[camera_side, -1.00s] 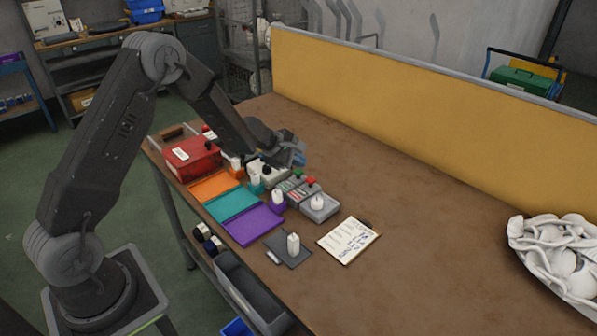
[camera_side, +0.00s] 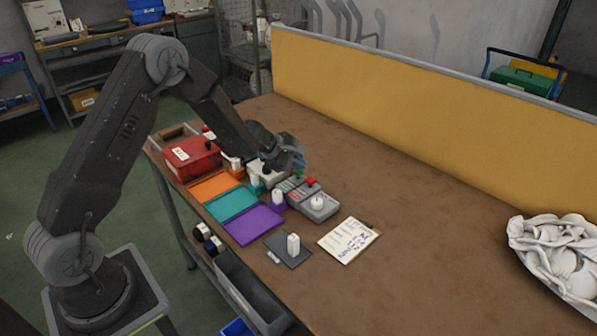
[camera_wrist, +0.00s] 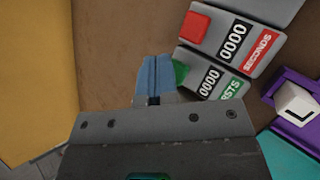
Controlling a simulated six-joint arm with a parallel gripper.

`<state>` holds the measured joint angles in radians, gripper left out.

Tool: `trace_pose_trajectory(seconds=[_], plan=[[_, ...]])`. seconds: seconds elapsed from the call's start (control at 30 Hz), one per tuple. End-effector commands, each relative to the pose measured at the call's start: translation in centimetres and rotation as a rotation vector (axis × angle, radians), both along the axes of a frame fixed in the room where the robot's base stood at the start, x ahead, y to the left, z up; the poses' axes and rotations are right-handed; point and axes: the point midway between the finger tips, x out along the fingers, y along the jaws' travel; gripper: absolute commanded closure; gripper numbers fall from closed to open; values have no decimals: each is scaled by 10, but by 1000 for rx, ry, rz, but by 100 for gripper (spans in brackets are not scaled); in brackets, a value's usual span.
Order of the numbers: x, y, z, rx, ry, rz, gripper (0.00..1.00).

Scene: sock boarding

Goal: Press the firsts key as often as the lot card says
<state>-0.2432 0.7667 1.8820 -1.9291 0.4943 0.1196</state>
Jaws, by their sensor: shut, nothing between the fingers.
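My gripper (camera_side: 298,163) is shut and empty, above the back of the counters. In the wrist view its blue fingertips (camera_wrist: 157,78) are right beside the green key (camera_wrist: 181,73) of the firsts counter (camera_wrist: 213,80), covering part of it. I cannot tell whether they touch it. The firsts counter reads 0000. The seconds counter (camera_wrist: 232,38) beside it has a red key (camera_wrist: 195,29) and also reads 0000. In the side view the green key (camera_side: 298,175) shows just below my gripper. The lot card (camera_side: 348,241) lies on the bench, its handwriting too small to read.
Orange (camera_side: 214,186), teal (camera_side: 232,204) and purple (camera_side: 254,225) mats lie left of the counters. A red box (camera_side: 190,160) stands behind them. A dark pad (camera_side: 278,250) bears a white block. A yellow partition (camera_side: 430,110) runs behind.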

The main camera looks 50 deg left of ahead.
Motion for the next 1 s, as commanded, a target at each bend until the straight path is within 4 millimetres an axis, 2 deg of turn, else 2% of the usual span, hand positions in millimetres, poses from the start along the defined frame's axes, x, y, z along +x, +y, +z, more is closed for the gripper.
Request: trace_pose_trajectory(seconds=[1.0], plan=[[0, 0, -9, -1, 1, 0, 100]])
